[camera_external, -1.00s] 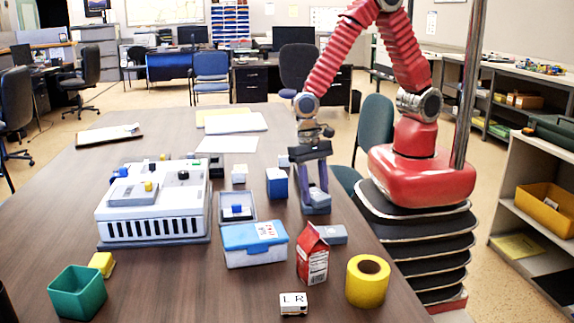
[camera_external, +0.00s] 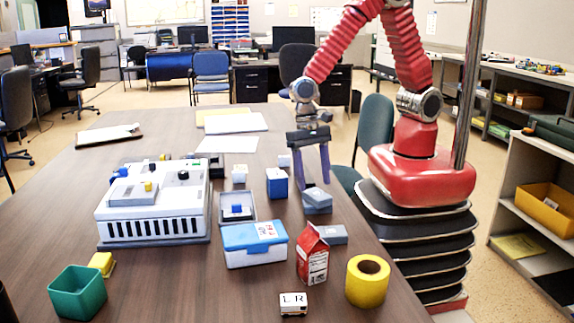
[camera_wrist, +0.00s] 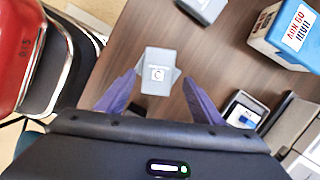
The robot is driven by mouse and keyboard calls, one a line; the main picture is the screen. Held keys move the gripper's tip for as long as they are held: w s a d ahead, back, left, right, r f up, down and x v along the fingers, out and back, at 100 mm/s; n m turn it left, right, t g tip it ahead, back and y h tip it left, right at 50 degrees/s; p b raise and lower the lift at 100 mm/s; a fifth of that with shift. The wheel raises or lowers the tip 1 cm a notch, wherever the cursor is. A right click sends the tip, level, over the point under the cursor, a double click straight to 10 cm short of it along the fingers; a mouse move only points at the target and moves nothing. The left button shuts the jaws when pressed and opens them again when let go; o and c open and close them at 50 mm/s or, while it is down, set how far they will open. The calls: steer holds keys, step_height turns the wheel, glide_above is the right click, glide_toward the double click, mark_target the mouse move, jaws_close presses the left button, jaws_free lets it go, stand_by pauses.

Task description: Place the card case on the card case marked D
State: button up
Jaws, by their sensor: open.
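A grey card case marked C (camera_wrist: 157,58) lies between and beyond my fingertips in the wrist view. Corners of a second grey piece (camera_wrist: 177,74) stick out around it, turned at an angle, so it seems to rest on another case; any mark on that one is hidden. The pair shows as a grey stack (camera_external: 317,203) near the table's right edge. My gripper (camera_external: 316,185) is open and empty just above it, also seen in the wrist view (camera_wrist: 160,79). Another grey card case (camera_external: 333,235) lies behind the red carton, its mark unreadable; it is cut off in the wrist view (camera_wrist: 203,7).
A blue-lidded box (camera_external: 254,244), red carton (camera_external: 312,258) and yellow roll (camera_external: 367,280) stand in front of the stack. A blue box (camera_external: 277,184) and an open tray (camera_external: 248,207) are to its left. The table's right edge is close.

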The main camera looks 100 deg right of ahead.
mark_target(310, 189)
steer(key=v, duration=0.7)
steer(key=shift+r, duration=0.4)
steer(key=shift+d, duration=0.1)
steer(key=s+d+r+n+t+h, duration=0.2)
steer(key=s+d+r+n+t, duration=0.4)
steer(key=s+d+r+n, duration=0.7)
step_height(310, 189, up, 3)
steer(key=s+d, duration=0.1)
steer(key=d, duration=0.1)
steer(key=shift+s+d+n+t+h, duration=0.2)
steer(key=shift+d+n+t+h, duration=0.1)
steer(key=shift+d, duration=0.1)
steer(key=shift+o, duration=0.4)
steer(key=shift+r, duration=0.1)
stand_by(0.6)
